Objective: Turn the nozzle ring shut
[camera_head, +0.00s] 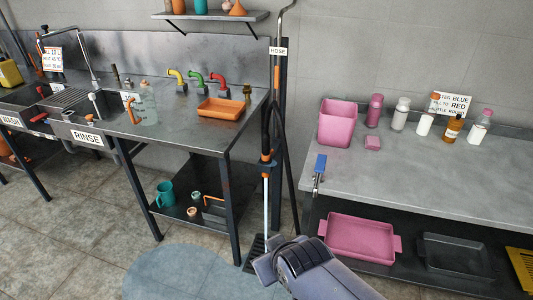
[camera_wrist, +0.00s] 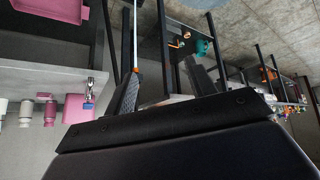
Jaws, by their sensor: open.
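The nozzle hangs upright on a dark hose beside the sink counter in the head view. Its orange ring (camera_head: 266,157) sits just above a dark blue lower part. My gripper (camera_head: 265,243) is low, well below the nozzle and close to the stream. Its black ribbed fingers are apart and empty in the wrist view (camera_wrist: 162,65). The ring's exact turn position is too small to read.
The steel sink counter (camera_head: 185,130) stands left, with a lower shelf (camera_head: 180,205). A grey bench (camera_head: 400,175) with a pink bin (camera_head: 338,122) and bottles stands right. A blue round patch (camera_head: 175,275) marks the floor. The hose hangs in the narrow gap between counter and bench.

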